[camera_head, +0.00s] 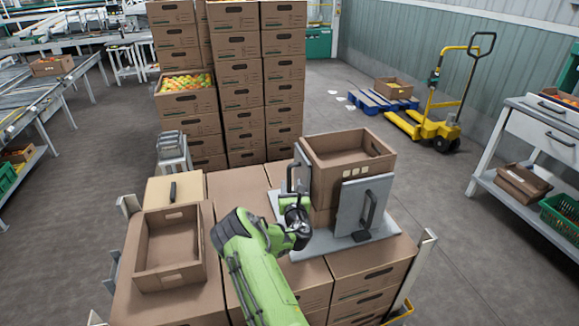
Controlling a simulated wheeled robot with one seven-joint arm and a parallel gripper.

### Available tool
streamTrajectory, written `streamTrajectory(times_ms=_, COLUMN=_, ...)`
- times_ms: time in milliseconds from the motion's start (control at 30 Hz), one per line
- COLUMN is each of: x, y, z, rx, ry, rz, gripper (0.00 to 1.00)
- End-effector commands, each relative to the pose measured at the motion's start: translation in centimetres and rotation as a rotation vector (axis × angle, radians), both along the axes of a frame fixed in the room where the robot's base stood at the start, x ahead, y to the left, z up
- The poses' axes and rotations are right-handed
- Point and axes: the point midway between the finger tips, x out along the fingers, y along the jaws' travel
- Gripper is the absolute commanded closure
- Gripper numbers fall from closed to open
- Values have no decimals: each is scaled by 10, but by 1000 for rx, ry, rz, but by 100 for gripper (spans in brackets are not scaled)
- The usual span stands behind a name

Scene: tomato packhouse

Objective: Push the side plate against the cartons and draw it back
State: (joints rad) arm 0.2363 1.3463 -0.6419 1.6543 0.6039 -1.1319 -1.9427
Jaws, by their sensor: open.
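A stack of open brown cartons (330,150) stands on a grey base plate (384,231) on top of larger boxes. A grey upright plate with a dark handle (354,206) stands at the stack's front right face. Another grey upright plate (298,157) shows at the stack's left side, partly hidden by my gripper. My gripper (296,201) is open at this left plate, low beside the cartons. Its fingertips are hard to make out, and I cannot tell whether they touch the plate or its handle.
An empty open carton (147,251) sits on the boxes at left, near a tan panel with a dark handle (160,190). Tall carton stacks (240,82) stand behind. A yellow pallet truck (428,124) and a blue pallet (371,105) are at back right.

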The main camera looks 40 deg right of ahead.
Motion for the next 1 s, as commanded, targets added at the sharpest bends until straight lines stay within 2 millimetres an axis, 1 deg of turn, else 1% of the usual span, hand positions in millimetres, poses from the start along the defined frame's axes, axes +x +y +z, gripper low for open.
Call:
streamTrajectory(times_ms=33, x=10, y=-6, z=0, rx=0, ry=1, rz=5, gripper=57)
streamTrajectory(times_ms=200, x=37, y=-31, z=-4, rx=1, ry=-1, rz=2, gripper=57)
streamTrajectory(times_ms=333, x=53, y=-45, z=-5, rx=3, ry=0, rz=1, gripper=57)
streamTrajectory(times_ms=500, x=64, y=-53, z=-4, rx=5, ry=3, rz=1, gripper=57)
streamTrajectory(times_ms=767, x=65, y=-54, z=-4, rx=6, ry=3, rz=1, gripper=57)
streamTrajectory(times_ms=867, x=65, y=-54, z=-3, rx=6, ry=2, rz=1, gripper=71)
streamTrajectory(times_ms=1000, x=65, y=-54, z=-3, rx=6, ry=2, rz=1, gripper=93)
